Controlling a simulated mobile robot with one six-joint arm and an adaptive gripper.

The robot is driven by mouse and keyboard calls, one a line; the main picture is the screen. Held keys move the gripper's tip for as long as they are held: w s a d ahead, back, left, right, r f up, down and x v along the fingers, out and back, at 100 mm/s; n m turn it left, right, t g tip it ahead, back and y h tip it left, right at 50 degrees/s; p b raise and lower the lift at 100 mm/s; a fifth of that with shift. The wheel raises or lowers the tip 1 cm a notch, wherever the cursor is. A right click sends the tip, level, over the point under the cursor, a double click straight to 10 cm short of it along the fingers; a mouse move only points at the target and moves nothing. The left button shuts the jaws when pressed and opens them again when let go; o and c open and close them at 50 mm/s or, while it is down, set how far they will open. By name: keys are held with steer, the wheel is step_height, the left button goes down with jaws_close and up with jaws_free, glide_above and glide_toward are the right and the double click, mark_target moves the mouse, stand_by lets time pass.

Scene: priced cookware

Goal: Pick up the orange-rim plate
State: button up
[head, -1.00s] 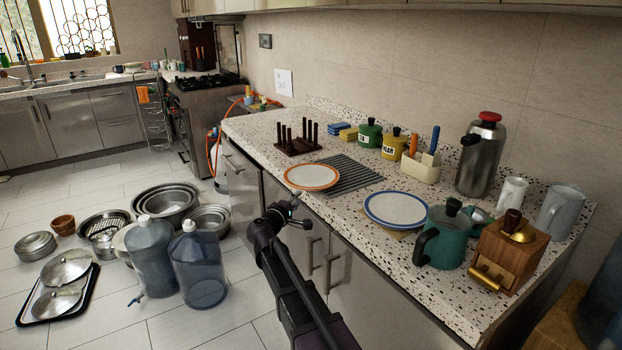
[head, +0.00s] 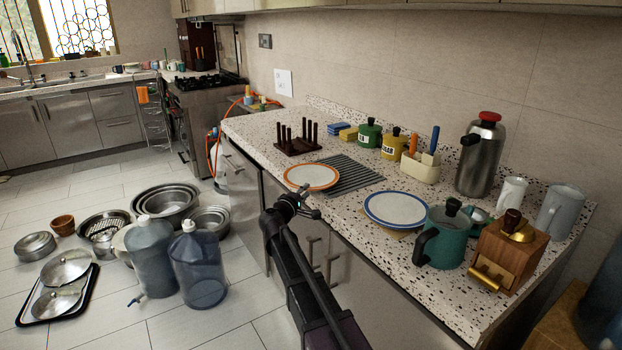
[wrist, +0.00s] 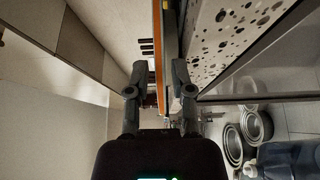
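The orange-rim plate (head: 312,176) is white with an orange band. It lies at the front edge of the speckled counter, partly on the grey ridged mat. My gripper (head: 308,203) is just in front of and slightly below the plate's near rim. In the wrist view the plate (wrist: 158,50) shows edge-on as a thin orange and white strip. The fingers of my gripper (wrist: 159,70) are open, one on each side of that strip in the picture. I cannot tell whether either finger touches the plate.
A dark peg rack (head: 297,145) stands behind the plate. The ridged mat (head: 358,176) lies to its right, then a blue-rim plate (head: 395,209) and a teal pot (head: 446,238). The counter front (head: 335,258) drops away below my gripper. Water jugs (head: 198,270) stand on the floor.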

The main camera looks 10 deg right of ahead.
mark_target(311, 178)
steer(key=shift+x, duration=1.65)
jaws_close()
